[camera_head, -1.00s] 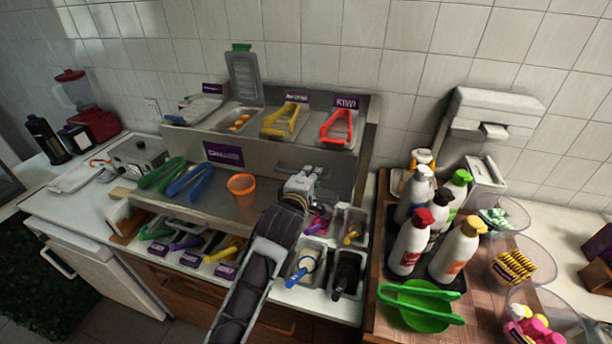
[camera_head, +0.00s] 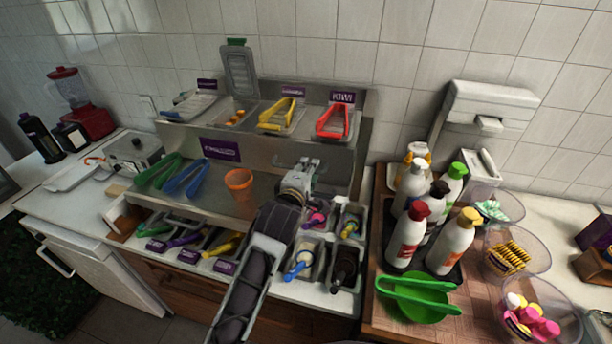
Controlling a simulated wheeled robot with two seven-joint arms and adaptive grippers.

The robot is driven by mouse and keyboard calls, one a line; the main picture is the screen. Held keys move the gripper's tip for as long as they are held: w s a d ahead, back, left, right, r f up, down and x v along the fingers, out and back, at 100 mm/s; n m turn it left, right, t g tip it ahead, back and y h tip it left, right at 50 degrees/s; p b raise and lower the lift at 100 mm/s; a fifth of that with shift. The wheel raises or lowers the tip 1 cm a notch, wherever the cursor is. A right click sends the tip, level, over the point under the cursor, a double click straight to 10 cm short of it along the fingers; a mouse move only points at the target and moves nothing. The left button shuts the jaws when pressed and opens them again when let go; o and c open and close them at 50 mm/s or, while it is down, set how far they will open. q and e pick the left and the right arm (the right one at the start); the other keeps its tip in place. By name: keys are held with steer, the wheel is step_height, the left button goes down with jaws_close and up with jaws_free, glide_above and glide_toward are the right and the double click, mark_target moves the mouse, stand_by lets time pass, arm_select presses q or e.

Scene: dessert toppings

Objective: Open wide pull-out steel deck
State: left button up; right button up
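The steel topping stand (camera_head: 255,150) has a wide front face with a purple label (camera_head: 220,149) and a handle to the right of it. The face looks flush with the stand, so the deck appears closed. My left arm rises from the bottom, and its gripper (camera_head: 304,168) is at the handle, which it partly hides. I cannot tell whether the fingers touch the handle or whether they are open or shut. My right gripper is out of view.
An orange cup (camera_head: 240,186), green tongs (camera_head: 158,172) and blue tongs (camera_head: 188,180) are on the steel shelf in front of the face. Yellow tongs (camera_head: 277,115) and red tongs (camera_head: 332,121) lie on top. Bottles (camera_head: 406,239) and a green bowl (camera_head: 417,306) stand at right.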

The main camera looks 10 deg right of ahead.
arm_select(q)
steer(key=v, duration=1.2)
stand_by(0.6)
steer(key=shift+s, duration=0.1)
stand_by(0.4)
